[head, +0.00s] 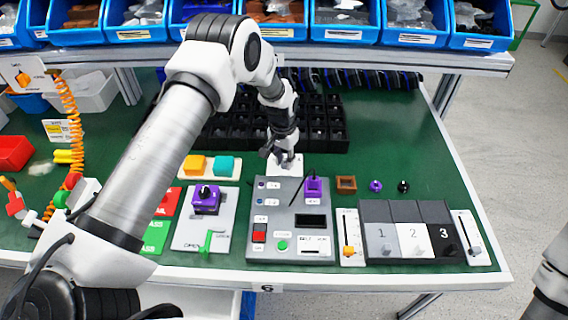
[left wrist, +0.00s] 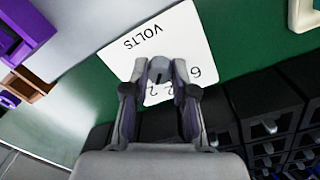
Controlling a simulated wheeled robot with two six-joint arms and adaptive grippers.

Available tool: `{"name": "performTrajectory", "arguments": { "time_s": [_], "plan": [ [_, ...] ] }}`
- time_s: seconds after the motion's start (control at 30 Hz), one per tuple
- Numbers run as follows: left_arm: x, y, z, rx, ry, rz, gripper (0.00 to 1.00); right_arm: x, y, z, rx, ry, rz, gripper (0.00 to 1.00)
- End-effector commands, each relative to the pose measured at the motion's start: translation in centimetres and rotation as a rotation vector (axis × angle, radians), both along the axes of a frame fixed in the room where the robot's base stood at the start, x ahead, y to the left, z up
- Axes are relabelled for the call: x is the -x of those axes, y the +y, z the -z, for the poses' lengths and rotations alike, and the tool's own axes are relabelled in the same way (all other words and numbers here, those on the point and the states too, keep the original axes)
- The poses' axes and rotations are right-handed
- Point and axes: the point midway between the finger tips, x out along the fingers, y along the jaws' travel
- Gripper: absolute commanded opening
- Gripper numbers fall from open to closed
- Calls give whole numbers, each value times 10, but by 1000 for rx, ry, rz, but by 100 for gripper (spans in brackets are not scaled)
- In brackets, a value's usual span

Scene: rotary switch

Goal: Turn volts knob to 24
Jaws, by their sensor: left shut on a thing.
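The white volts panel (left wrist: 185,35) shows in the left wrist view with the word VOLTS upside down; it is also in the head view (head: 289,170), at the back of the grey control box. The grey volts knob (left wrist: 158,70) has a dark pointer mark and sits between my left fingertips. My left gripper (left wrist: 157,82) is shut on it; in the head view the gripper (head: 284,153) covers the knob. A 6 and a pair of 2s show past the fingers; other markings are hidden. The mark's exact setting cannot be told. My right gripper is out of view.
The grey control box (head: 266,228) has buttons, a screen and a purple part (head: 314,187). Black bins (head: 325,125) stand close behind the volts panel. Blue bins (head: 345,20) line the shelf above. Green table (head: 425,150) is free at right.

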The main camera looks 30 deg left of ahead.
Motion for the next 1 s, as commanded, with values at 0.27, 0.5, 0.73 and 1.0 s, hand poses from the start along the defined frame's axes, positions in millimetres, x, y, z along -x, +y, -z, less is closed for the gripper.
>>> {"name": "performTrajectory", "arguments": {
  "time_s": [0.27, 0.5, 0.73, 1.0],
  "plan": [
    [2, 0, 4, 0, 5, 118, 0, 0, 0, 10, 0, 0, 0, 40],
    [2, -1, 4, 0, 5, 148, 0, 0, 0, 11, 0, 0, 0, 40],
    [2, -1, 3, 0, 6, 148, 0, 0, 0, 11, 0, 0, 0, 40],
    [1, -1, 2, 0, 4, 147, 51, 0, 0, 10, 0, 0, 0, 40]
  ]
}}
